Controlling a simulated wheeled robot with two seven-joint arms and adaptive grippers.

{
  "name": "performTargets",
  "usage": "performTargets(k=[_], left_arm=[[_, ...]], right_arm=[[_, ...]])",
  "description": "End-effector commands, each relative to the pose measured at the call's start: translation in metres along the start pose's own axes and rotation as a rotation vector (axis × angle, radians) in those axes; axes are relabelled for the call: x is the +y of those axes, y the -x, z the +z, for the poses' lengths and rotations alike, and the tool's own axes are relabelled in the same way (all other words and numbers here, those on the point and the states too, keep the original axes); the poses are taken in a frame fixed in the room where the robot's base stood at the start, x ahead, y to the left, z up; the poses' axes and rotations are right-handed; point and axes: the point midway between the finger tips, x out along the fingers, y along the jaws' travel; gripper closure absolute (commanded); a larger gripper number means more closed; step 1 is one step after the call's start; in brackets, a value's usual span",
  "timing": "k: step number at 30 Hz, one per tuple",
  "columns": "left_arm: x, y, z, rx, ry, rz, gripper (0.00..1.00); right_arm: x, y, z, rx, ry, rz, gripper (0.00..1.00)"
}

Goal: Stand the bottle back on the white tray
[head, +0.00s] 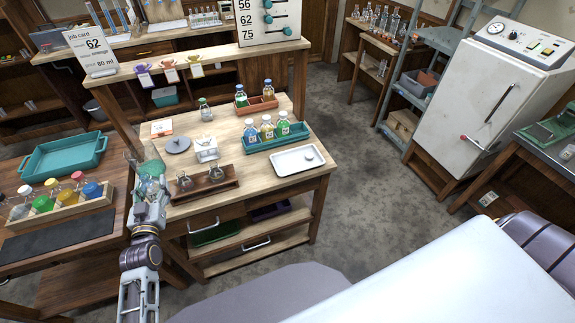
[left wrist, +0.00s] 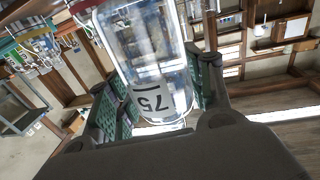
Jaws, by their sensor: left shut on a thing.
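My left gripper (head: 150,172) is at the left end of the wooden table, in front of its edge. It is shut on a clear glass bottle (left wrist: 150,60), held between its green finger pads. In the left wrist view the bottle has a white label reading 75, which appears upside down there. In the head view the bottle (head: 150,187) is small and partly hidden by the fingers. The white tray (head: 283,168) lies flat at the table's front right, well apart from the gripper. A small pale round piece (head: 309,154) lies on it. My right gripper is not in view.
A wooden rack with small glass vessels (head: 206,190) stands between gripper and tray. Behind are a balance-like white box (head: 207,150), a grey disc (head: 178,145) and a teal bottle rack (head: 277,141). Left are a teal tray (head: 62,158) and a rack of coloured-cap bottles (head: 60,209).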

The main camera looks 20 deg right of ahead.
Motion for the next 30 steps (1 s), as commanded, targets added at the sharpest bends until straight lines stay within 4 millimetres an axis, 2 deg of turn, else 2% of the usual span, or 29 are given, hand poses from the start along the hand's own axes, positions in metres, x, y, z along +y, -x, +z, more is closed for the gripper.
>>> performTargets(k=[21, 30], left_arm=[[-0.008, 0.097, 0.042, -0.002, 0.0, -0.123, 0.78], [-0.01, 0.122, 0.051, 0.001, 0.001, -0.153, 0.78]], right_arm=[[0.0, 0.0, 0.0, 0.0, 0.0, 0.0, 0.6], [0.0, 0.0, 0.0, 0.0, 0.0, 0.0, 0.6]])
